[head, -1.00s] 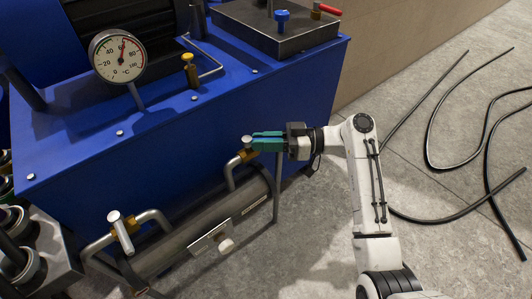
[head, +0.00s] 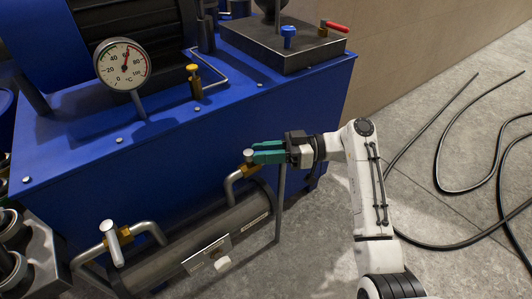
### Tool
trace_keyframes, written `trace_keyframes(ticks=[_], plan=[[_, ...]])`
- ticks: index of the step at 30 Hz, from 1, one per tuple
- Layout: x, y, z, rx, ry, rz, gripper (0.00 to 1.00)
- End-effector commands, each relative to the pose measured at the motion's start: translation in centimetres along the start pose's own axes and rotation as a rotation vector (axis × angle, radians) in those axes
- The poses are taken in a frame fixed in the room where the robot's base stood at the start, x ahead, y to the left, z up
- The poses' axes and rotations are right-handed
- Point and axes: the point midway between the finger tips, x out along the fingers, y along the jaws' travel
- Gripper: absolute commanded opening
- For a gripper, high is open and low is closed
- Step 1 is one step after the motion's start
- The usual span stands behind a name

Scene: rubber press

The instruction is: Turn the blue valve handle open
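The blue valve handle (head: 289,33) stands upright on a dark metal block on top of the blue machine, at the upper right of centre. My gripper (head: 254,152), with green fingers, is well below and left of it, in front of the machine's blue side wall. The fingers point left and look close together; I cannot tell how wide the gap is. Their tips appear beside a silver-capped brass valve (head: 249,155) on a pipe; whether they touch it is unclear. The blue handle is apart from the gripper and not hidden.
A red-handled valve (head: 334,27) shares the dark block (head: 270,52). A yellow-topped valve (head: 194,80) and a dial gauge (head: 122,64) stand on the blue machine (head: 85,155). A horizontal cylinder (head: 180,250) lies below. Black hoses (head: 445,190) lie on the floor at right.

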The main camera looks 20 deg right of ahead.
Motion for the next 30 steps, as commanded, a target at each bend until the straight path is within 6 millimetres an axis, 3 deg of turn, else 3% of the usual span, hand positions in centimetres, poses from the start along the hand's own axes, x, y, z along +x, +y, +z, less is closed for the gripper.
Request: trace_keyframes(ticks=[4,14,30], plan=[[0.2,-0.1,0.0,0.000,-0.002,-0.005,0.43],[-0.5,-0.1,0.1,0.002,-0.002,-0.001,0.43],[-9.3,0.0,0.0,0.001,-0.002,-0.003,0.43]])
